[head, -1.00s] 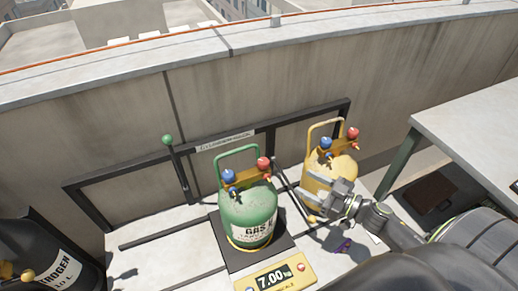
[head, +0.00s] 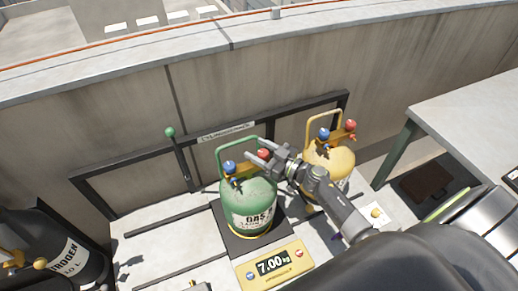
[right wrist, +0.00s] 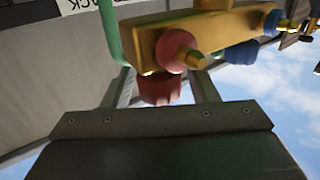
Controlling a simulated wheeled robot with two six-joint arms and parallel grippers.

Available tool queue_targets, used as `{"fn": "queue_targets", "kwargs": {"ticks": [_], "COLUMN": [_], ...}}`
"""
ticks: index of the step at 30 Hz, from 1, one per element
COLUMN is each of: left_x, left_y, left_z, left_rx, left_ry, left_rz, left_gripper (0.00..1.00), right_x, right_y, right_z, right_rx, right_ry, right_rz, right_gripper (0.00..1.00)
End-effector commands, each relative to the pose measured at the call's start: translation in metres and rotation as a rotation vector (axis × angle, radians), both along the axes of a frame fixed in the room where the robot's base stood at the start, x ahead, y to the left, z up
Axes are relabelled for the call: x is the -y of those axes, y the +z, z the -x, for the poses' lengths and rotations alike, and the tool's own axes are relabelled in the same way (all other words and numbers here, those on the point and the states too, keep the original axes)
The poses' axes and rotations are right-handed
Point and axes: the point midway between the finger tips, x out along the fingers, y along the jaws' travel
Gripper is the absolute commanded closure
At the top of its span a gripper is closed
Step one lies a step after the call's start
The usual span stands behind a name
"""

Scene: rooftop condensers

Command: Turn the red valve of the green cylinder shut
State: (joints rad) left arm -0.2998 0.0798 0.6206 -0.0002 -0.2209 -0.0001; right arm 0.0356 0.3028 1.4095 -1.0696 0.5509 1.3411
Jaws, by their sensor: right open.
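The green cylinder (head: 248,207) stands upright on a dark scale plate, with a blue valve (head: 229,167) and a red valve (head: 263,153) on its yellow manifold. My right gripper (head: 266,158) is open at the red valve, coming in from the right. In the right wrist view, the red knob (right wrist: 160,91) lies between my two fingers (right wrist: 163,88), with no clear sign that they grip it. A second round red part (right wrist: 178,50) is on the brass-coloured manifold just above. My left gripper is not in view.
A yellow cylinder (head: 336,162) with blue and red valves stands close behind my right gripper. The scale display (head: 272,265) reads 7.00 kg. A dark nitrogen cylinder (head: 62,250) is at lower left, a grey table (head: 475,120) at right, and a parapet wall behind.

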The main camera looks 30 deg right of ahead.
Motion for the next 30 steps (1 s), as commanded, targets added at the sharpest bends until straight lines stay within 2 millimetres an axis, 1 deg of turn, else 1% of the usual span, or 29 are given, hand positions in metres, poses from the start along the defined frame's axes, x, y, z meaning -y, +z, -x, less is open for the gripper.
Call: {"fn": "queue_targets", "kwargs": {"ticks": [9,19,20,26,30], "left_x": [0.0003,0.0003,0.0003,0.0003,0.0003], "left_y": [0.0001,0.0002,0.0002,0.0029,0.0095], "left_z": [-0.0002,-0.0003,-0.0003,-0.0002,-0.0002], "left_rx": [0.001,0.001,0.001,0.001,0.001], "left_ry": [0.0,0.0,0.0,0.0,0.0], "left_rz": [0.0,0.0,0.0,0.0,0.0], "left_gripper": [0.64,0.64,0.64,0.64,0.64], "right_x": [-0.0013,-0.0011,-0.0011,-0.0011,-0.0007], "right_y": [0.0,0.0001,0.0001,0.0013,0.0031], "right_z": [-0.0022,-0.002,-0.002,-0.0022,-0.0026], "right_rx": [0.0,0.0,0.0,0.001,0.003], "right_ry": [0.0,0.0,0.0,-0.016,-0.06], "right_rz": [0.0,0.0,0.0,-0.003,-0.005], "right_gripper": [0.47,0.9,0.91,0.91,0.91]}}
